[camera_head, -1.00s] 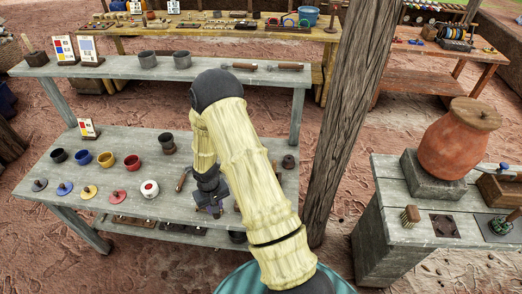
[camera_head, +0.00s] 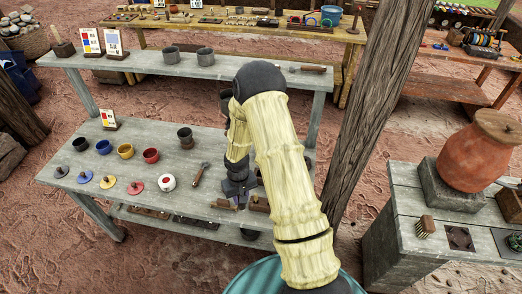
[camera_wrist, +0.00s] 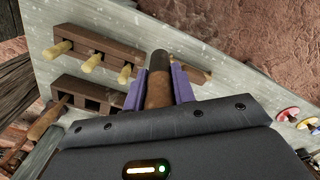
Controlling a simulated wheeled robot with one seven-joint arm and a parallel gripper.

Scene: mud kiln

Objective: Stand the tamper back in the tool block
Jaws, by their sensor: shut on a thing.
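In the wrist view my gripper (camera_wrist: 158,88) has its two purple fingers closed on a brown cylindrical piece, which I take to be the tamper (camera_wrist: 157,82). Its lower end is hidden by my gripper body. A dark wooden block with square openings (camera_wrist: 105,107), likely the tool block, lies left of the fingers, apart from the held piece. A second brown block (camera_wrist: 112,52) holds pale-handled tools behind it. In the head view my gripper (camera_head: 237,202) is over the right part of the grey table, and the tamper cannot be made out there.
A hammer-like tool (camera_head: 200,174) lies left of my gripper. A raised shelf (camera_head: 130,68) stands behind. A wooden post (camera_head: 358,110) rises to the right.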

